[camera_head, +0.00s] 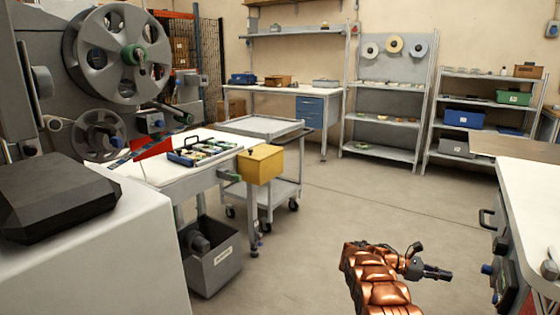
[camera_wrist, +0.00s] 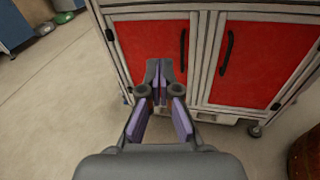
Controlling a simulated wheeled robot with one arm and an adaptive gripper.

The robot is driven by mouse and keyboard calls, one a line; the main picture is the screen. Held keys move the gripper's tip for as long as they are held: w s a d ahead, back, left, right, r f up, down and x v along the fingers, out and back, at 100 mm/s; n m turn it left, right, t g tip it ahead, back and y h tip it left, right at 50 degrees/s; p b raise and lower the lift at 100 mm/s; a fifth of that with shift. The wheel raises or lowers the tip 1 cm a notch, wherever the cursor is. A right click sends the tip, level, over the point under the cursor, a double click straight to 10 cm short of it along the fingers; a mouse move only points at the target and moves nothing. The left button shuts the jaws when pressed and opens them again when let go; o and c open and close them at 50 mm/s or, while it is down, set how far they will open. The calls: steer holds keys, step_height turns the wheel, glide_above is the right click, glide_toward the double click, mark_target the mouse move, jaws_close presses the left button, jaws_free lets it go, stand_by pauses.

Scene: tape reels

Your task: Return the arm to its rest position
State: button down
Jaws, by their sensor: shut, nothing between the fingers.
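My gripper (camera_head: 440,273) is at the lower right in the head view, at the end of my copper-coloured arm. It is held out over the open floor, apart from the furniture. In the wrist view my gripper (camera_wrist: 159,82) has its fingers together with nothing between them. Behind the fingers in that view is a cabinet with red doors (camera_wrist: 262,62) and black handles. I cannot tell the gap between the fingertips and the doors.
A white counter (camera_head: 530,205) with knobs and a handle stands right of my gripper. At left are a workbench with a yellow box (camera_head: 260,164), a grey cart (camera_head: 285,190) and a grey floor bin (camera_head: 212,262). The middle floor (camera_head: 350,205) is clear.

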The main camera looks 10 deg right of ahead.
steer(key=s+a+r+m+t+y+p, duration=0.1)
steer(key=s+a+r+m+y+p, duration=0.1)
steer(key=s+a+r+p, duration=0.5)
steer(key=a+r+m+t+y+p, duration=0.15)
steer(key=a+r, duration=0.35)
steer(key=r, duration=0.5)
steer(key=s+a+r+m+y+p, duration=0.1)
steer(key=s+a+r+y+p, duration=0.25)
steer(key=r, duration=0.55)
steer(key=s+a+r+m+t+y+p, duration=0.1)
steer(key=s+a+r+p, duration=0.3)
steer(key=s+a, duration=0.5)
steer(key=s+a+r+m+t+y+p, duration=0.2)
steer(key=s+a+r+m+y+p, duration=0.1)
steer(key=s+a, duration=0.6)
steer(key=s+a+r+m+t+y+p, duration=0.1)
steer(key=s+a+r+m+y+p, duration=0.1)
steer(key=s+a+r+p, duration=0.3)
steer(key=s+a+r+y, duration=0.1)
steer(key=s+a, duration=0.3)
steer(key=a, duration=0.5)
steer(key=shift+s+a+r+y+p, duration=0.2)
steer(key=shift+s+a+y+p, duration=0.1)
steer(key=shift+s+a+p, duration=0.1)
steer(key=shift+d+m+t, duration=0.2)
steer(key=shift+m+t, duration=0.05)
steer(key=shift+m, duration=0.1)
